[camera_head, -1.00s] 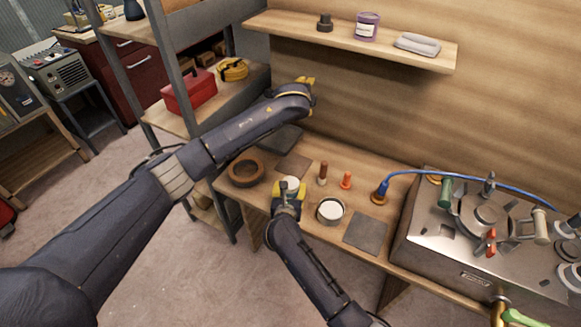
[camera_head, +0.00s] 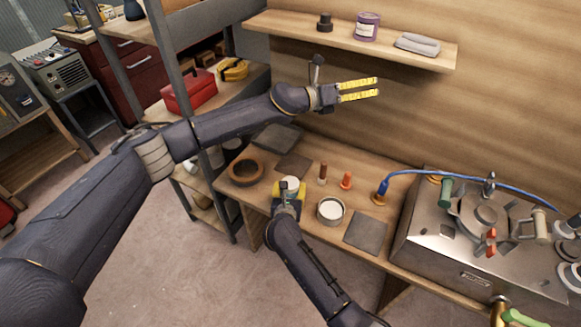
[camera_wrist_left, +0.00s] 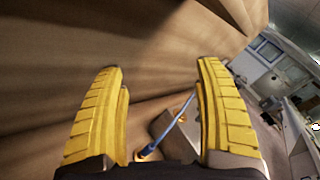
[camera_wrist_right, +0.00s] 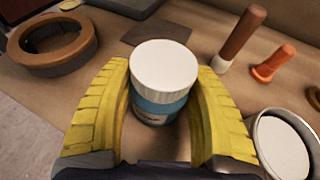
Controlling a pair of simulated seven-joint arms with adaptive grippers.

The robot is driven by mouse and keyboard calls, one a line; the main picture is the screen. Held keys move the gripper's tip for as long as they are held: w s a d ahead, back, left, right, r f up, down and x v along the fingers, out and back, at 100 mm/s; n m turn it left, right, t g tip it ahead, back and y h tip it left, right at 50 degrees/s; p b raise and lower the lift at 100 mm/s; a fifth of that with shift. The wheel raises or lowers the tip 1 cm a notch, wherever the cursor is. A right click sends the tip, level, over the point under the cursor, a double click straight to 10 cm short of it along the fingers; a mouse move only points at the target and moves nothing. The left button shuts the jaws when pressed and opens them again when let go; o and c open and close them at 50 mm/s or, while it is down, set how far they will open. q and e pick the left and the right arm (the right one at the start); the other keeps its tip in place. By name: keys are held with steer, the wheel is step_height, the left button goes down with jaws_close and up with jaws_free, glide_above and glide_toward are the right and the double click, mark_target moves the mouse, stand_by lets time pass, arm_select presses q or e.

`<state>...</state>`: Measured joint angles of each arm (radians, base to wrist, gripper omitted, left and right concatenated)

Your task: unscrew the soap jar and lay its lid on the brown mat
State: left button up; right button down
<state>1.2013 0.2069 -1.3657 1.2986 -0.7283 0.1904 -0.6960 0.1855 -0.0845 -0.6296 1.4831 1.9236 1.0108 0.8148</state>
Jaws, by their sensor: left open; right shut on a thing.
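The soap jar (camera_wrist_right: 155,108) is blue with a white lid (camera_wrist_right: 164,66) on top. It stands upright between the yellow fingers of my right gripper (camera_wrist_right: 160,115), which is shut on its body. In the head view the white lid (camera_head: 291,183) shows at the tip of my right arm. The brown mat (camera_wrist_right: 156,31) lies flat on the bench behind the jar and is bare; it also shows in the head view (camera_head: 294,165). My left gripper (camera_head: 378,89) is open and empty, high in front of the back panel, above the bench and below the shelf.
A round tin (camera_head: 330,210), a brown peg (camera_head: 323,172) and an orange peg (camera_head: 346,180) stand to the right. A grey mat (camera_head: 366,231) lies near the front edge, beside a metal console (camera_head: 440,240).

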arm_select(q)
steer(key=s+f+m+g+y, duration=0.2)
steer(key=s+f+m+g, duration=0.3)
steer(key=s+f+m, duration=0.1)
arm_select(e)
steer(key=shift+f, duration=0.1)
arm_select(q)
steer(key=m+g+y, duration=0.2)
steer(key=m+y, duration=0.5)
steer(key=y, duration=0.7)
glide_above(290, 182)
steer(key=d, duration=0.2)
steer(key=f, duration=1.6)
steer(key=shift+s+a, duration=0.15)
steer(key=shift+s, duration=0.15)
steer(key=shift+w+a+n+t, duration=0.15)
steer(key=shift+a+n+t, duration=0.15)
steer(key=shift+a, duration=0.3)
steer(key=shift+a+f+y, duration=0.15)
steer(key=shift+f+y, duration=0.15)
steer(key=shift+f, duration=3.7)
